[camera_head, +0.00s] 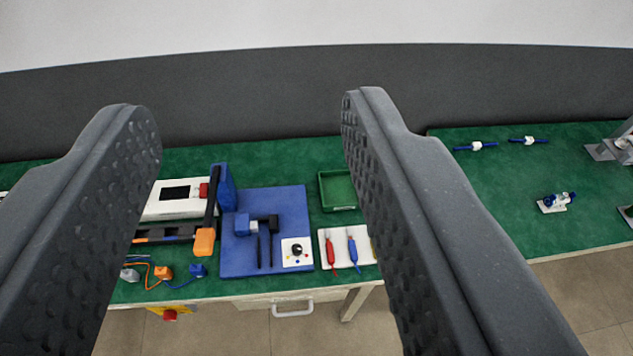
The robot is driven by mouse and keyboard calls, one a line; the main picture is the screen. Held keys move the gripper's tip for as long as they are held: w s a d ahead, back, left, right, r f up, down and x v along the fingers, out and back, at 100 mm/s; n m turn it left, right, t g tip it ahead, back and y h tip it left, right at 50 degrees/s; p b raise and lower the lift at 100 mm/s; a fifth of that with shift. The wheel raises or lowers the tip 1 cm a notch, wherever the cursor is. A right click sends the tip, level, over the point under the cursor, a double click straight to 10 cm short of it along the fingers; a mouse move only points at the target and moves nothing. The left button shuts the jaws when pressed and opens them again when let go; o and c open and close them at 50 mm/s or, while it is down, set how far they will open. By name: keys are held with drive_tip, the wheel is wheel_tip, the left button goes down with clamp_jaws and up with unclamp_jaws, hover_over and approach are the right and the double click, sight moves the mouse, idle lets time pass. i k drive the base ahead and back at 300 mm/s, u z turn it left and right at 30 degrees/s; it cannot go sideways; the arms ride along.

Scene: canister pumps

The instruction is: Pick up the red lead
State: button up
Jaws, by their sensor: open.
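The red lead (330,251) lies on a small white pad on the green table, near the table's front edge. A blue lead (352,251) lies beside it on the right, on the same white pad (367,238). My gripper (247,107) is open and empty. Its two dark fingers spread wide in the foreground, high above the table. The red lead shows between the fingers, closer to the right one. The right finger hides part of the table and may cover the pad's right end.
A blue board (287,207) with a dial plate (297,254) stands left of the pad. A green tray (338,190) sits behind it. A white device (170,205) and an orange-ended part (204,242) are farther left. A grey wall (250,95) rises behind the table.

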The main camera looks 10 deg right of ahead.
sight(330, 245)
drive_tip(key=z, duration=1.3)
drive_tip(key=k, duration=1.15)
drive_tip(key=u, duration=0.75)
drive_tip(key=i, duration=1)
drive_tip(key=z, duration=0.05)
